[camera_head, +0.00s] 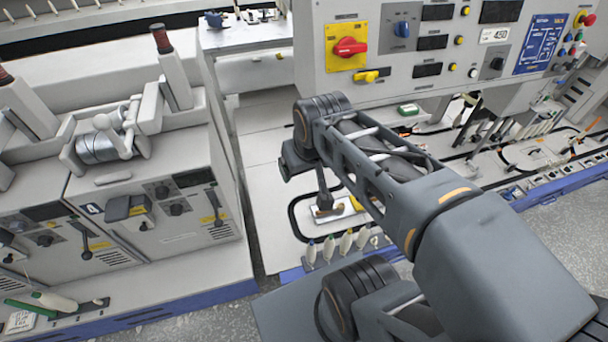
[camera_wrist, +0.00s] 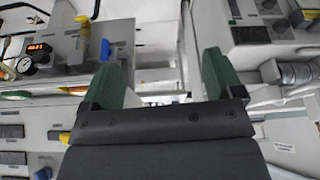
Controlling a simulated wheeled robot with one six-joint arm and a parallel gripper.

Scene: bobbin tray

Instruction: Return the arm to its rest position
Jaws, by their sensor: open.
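In the wrist view my gripper (camera_wrist: 160,76) shows two green fingers set wide apart with nothing between them. Pale machine surfaces show blurred behind the gap. In the head view my grey arm (camera_head: 405,190) reaches from the lower right up to the middle, over the bench in front of the control panel. The dark wrist end (camera_head: 298,155) hangs above the light bench top. The fingers cannot be made out clearly there.
A control panel (camera_head: 400,40) with red and blue knobs stands behind the arm. Several pale bobbins (camera_head: 345,242) stand in a row below the wrist. A grey machine (camera_head: 150,200) with spindles fills the left. A dark tray (camera_head: 75,310) lies at its front edge.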

